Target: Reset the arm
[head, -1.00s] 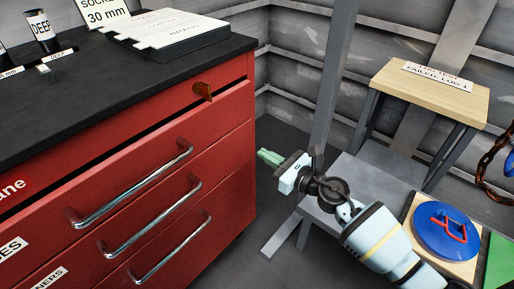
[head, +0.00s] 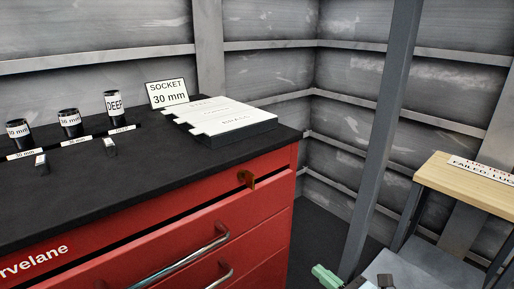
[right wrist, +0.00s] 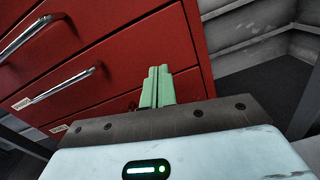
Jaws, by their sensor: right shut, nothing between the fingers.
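My right gripper (head: 327,276) shows at the bottom edge of the head view, to the right of the red tool cabinet (head: 190,232). In the right wrist view its pale green fingers (right wrist: 157,87) are together with nothing between them. The fingers point toward the red drawer fronts (right wrist: 110,50) and look apart from them, though the gap is hard to judge. Most of my right arm is below the head view. My left gripper is not in view.
On the black cabinet top (head: 120,178) stand several labelled sockets, among them the DEEP one (head: 114,104), a SOCKET 30 mm sign (head: 167,93) and a stepped white-topped block (head: 225,121). A grey post (head: 385,130) and a wooden-topped stand (head: 465,183) are at right.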

